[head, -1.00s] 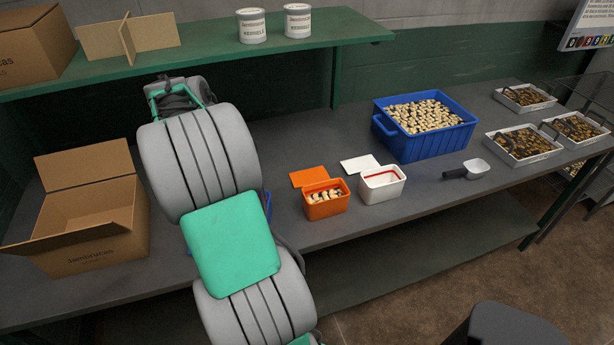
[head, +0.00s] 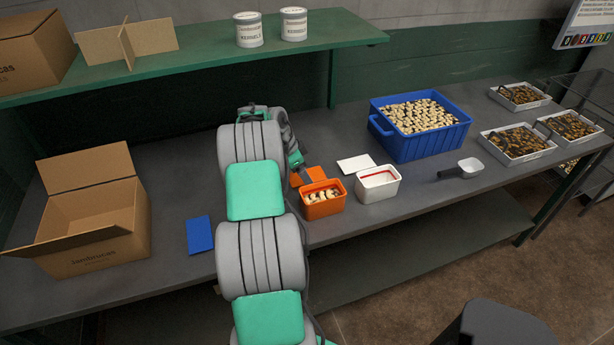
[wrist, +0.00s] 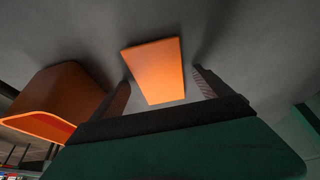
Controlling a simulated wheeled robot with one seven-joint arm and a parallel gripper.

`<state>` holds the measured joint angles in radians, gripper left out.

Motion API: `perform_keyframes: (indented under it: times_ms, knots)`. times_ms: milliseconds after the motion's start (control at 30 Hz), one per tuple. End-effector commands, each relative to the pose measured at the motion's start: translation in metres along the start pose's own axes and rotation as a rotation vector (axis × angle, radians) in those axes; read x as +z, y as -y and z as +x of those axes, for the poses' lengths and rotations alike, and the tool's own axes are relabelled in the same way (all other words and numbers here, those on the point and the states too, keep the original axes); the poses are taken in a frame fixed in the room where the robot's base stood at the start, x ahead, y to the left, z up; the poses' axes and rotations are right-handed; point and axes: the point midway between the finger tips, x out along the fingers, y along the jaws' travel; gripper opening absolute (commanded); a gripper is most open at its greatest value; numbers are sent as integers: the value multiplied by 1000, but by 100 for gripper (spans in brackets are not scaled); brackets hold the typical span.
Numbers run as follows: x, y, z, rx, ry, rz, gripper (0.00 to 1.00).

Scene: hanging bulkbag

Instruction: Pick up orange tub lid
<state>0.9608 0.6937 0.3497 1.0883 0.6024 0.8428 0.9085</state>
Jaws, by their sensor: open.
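The orange tub lid (head: 312,174) lies flat on the grey bench behind the orange tub (head: 324,208), partly hidden by my arm in the head view. In the wrist view the lid (wrist: 155,72) lies ahead, between the lines of my two fingers. My gripper (wrist: 162,87) is open and empty, with one finger on each side of the lid. I cannot tell how far the fingertips are above the bench. The orange tub (wrist: 62,98) stands at the left of the wrist view. It holds pale pieces in the head view.
A white tub (head: 378,188) and white lid (head: 356,164) are right of the orange tub. A blue crate (head: 428,145), scoop (head: 463,170) and filled trays (head: 517,146) are farther right. A blue panel (head: 200,235) and open carton (head: 88,250) are left. A green shelf (head: 200,68) overhangs the back.

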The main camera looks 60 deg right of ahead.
Motion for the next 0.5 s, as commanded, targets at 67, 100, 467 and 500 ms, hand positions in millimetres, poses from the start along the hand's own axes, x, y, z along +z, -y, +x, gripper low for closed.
perform_keyframes:
  times_ms: [67, 100, 467, 500]
  knots:
    - [0, 0, 0, 0, 0, -1, 87]
    - [0, 0, 0, 0, 0, -1, 84]
    - [0, 0, 0, 0, 0, -1, 55]
    - [0, 0, 0, 0, 0, -1, 51]
